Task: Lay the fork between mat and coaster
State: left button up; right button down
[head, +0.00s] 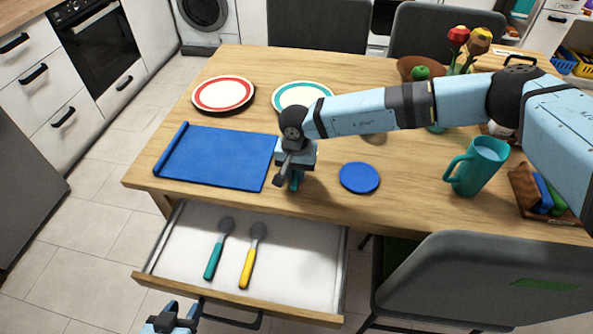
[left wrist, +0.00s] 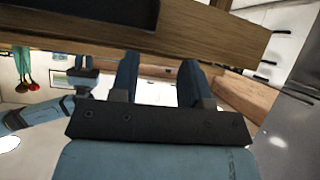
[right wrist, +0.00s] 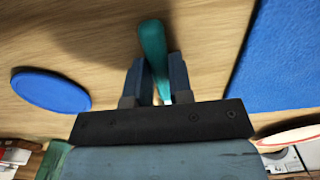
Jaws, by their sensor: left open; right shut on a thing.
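My right gripper (head: 295,178) is shut on the fork's teal handle (right wrist: 152,45), low over the table between the mat and the coaster. The fork's head is mostly hidden. Whether the fork touches the wood is hard to tell. The blue mat (head: 222,157), with one rolled edge, lies to the left; it also shows in the right wrist view (right wrist: 290,60). The round blue coaster (head: 359,177) lies to the right, also in the right wrist view (right wrist: 50,90). My left gripper (head: 174,316) is open and empty, low in front of the drawer.
The open drawer (head: 190,225) holds a teal-handled spoon (head: 219,247) and a yellow-handled spoon (head: 252,255). A red-ringed plate (head: 223,93) and a teal-ringed plate (head: 300,95) stand behind.

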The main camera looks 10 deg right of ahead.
jog(key=shift+f, duration=0.2)
jog(key=c, duration=1)
grip_release()
jog(key=shift+r, duration=0.1)
notch_tip(320, 180, up, 12)
jog(key=shift+r+p, duration=0.15)
jog(key=shift+p, duration=0.25)
